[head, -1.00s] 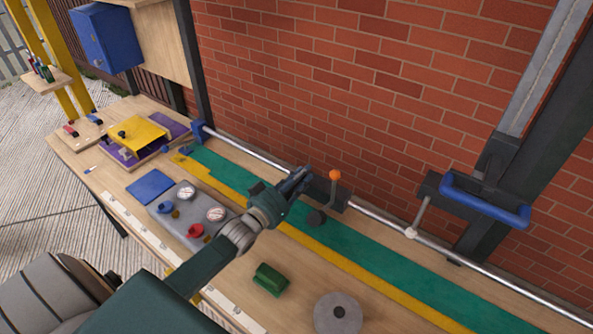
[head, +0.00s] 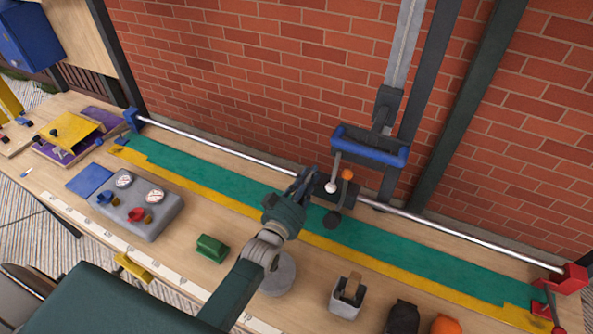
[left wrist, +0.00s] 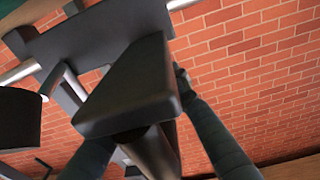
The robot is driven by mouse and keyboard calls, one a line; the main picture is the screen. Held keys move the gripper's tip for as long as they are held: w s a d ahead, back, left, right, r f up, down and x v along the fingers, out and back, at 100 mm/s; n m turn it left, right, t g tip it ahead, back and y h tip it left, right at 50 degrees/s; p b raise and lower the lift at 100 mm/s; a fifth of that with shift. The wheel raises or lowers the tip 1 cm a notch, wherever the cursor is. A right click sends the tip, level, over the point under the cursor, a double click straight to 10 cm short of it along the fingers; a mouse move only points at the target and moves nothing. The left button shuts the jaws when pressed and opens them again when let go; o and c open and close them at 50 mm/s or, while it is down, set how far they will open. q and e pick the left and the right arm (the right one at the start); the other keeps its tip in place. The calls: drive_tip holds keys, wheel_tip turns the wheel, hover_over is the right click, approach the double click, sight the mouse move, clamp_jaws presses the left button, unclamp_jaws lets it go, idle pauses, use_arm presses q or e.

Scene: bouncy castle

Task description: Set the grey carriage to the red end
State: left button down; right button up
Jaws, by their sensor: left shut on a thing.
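The grey carriage (head: 318,184) sits on the long silver rail (head: 228,155), near the middle. In the left wrist view, a dark grey block of the carriage (left wrist: 135,90) fills the space between my left fingers (left wrist: 155,145). The red end (head: 570,279) of the rail is at the far right, apart from the carriage. The blue end (head: 131,119) is at the far left. My right gripper is not in view.
Green (head: 455,262) and yellow strips run below the rail. A green block (head: 211,248) and a grey cup (head: 347,297) stand in front.

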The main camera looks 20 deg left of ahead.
use_arm(q)
drive_tip(key=shift+d+r, duration=0.2)
drive_tip(key=shift+d, duration=0.15)
drive_tip(key=c, duration=1.7)
unclamp_jaws()
wheel_tip(320, 180, up, 10)
drive_tip(key=shift+f, duration=0.1)
drive_tip(key=shift+c, duration=0.3)
